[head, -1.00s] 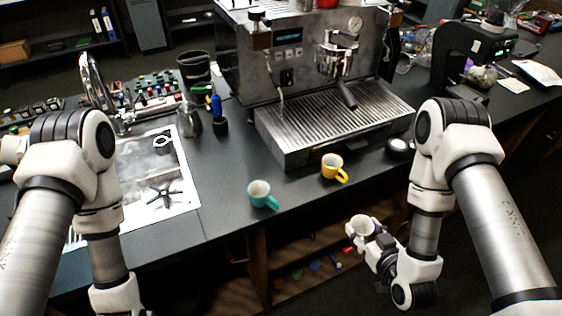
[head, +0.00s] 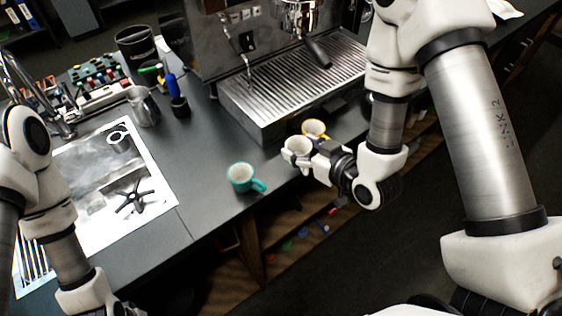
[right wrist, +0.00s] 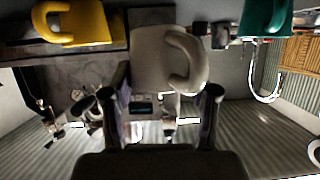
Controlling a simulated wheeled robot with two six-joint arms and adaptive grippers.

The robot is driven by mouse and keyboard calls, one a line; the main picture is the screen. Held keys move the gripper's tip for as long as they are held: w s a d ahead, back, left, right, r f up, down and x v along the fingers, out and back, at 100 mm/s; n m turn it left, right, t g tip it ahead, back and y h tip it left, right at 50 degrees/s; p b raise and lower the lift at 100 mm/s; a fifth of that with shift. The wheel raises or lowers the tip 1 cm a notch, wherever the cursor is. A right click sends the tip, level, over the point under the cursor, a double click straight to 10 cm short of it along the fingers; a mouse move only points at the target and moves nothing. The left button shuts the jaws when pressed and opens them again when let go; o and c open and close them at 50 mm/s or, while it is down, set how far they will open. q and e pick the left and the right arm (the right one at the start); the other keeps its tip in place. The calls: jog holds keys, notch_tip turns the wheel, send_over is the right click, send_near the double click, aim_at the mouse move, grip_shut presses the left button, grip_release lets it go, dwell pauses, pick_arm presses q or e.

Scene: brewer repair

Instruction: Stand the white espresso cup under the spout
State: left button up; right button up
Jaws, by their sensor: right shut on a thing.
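The white espresso cup (head: 296,151) is held by my right gripper (head: 313,158) at the front edge of the counter. In the right wrist view the white cup (right wrist: 152,62) sits between the two fingers, its handle to the right. In the head view it is left of and partly in front of the yellow cup (head: 315,127). The brewer (head: 215,50) stands behind, with its ridged drip tray (head: 290,88).
A teal cup (head: 240,177) stands on the counter to the left. A metal pitcher (head: 143,106), a black bin (head: 135,45) and the sink (head: 95,180) are further left. The drip tray is bare. The yellow cup stands close to the tray's front.

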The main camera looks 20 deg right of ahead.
jog(key=shift+w+a+r+p, duration=0.1)
jog(key=shift+w+a+p, duration=0.5)
jog(key=shift+p, duration=0.2)
jog(key=w+a, duration=0.1)
jog(key=w+a+p, duration=0.1)
jog(key=shift+w+a+f, duration=0.3)
jog(key=shift+a+f, duration=0.05)
jog(key=f+p, duration=0.1)
jog(key=f, duration=0.2)
jog(key=shift+d+f, duration=0.15)
jog(key=shift+d, duration=0.05)
jog(key=shift+f, duration=0.1)
jog(key=o, duration=1.2)
jog(key=shift+a, duration=0.1)
jog(key=shift+f, duration=0.1)
